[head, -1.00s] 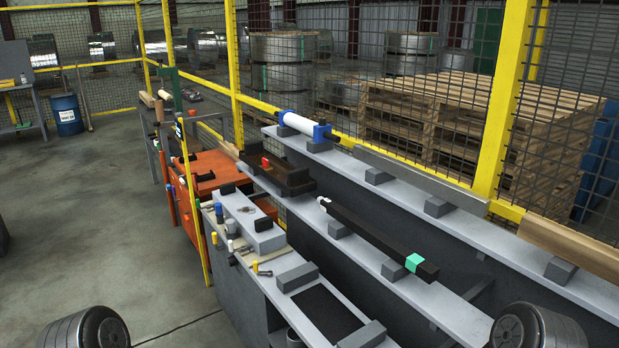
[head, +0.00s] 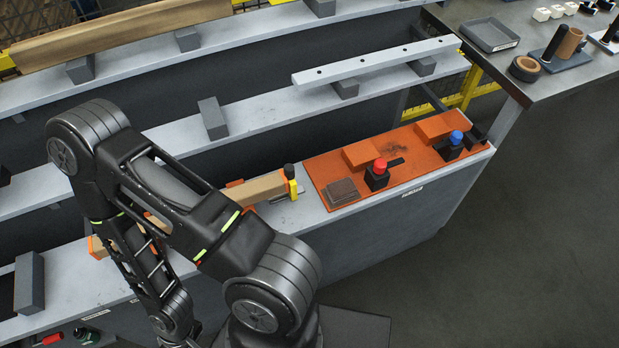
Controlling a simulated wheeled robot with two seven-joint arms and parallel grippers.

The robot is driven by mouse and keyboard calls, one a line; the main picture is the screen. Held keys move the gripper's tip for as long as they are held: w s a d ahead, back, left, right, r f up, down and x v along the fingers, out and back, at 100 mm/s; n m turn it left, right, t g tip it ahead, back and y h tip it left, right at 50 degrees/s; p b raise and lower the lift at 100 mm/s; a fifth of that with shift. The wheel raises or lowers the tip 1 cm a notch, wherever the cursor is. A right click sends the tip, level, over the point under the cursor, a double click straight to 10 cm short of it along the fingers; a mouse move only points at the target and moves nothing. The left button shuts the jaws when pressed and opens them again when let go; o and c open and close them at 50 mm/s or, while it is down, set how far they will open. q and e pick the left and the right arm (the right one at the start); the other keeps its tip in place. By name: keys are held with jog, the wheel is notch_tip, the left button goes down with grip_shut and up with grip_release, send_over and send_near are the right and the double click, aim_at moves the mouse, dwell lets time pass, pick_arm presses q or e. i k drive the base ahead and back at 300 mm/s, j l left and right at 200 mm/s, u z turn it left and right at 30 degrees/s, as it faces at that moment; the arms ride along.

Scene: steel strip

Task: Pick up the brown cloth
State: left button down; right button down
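A small folded brown cloth (head: 341,192) lies flat on the left part of an orange mat (head: 390,187), which is on the grey bench. Nothing touches it from above. One of my arms bends across the lower left, apart from the cloth. Its lower end runs down to the bottom edge, and no fingers can be made out there. Neither gripper shows in the head view.
A red-topped black block (head: 378,174) stands just right of the cloth and a blue-topped one (head: 453,147) farther right. A wooden bar (head: 263,188) with a yellow clamp (head: 291,185) lies to the left. A grey shelf (head: 260,118) rises behind. Floor at right is clear.

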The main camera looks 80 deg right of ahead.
aim_at(342, 191)
jog(key=z, duration=3)
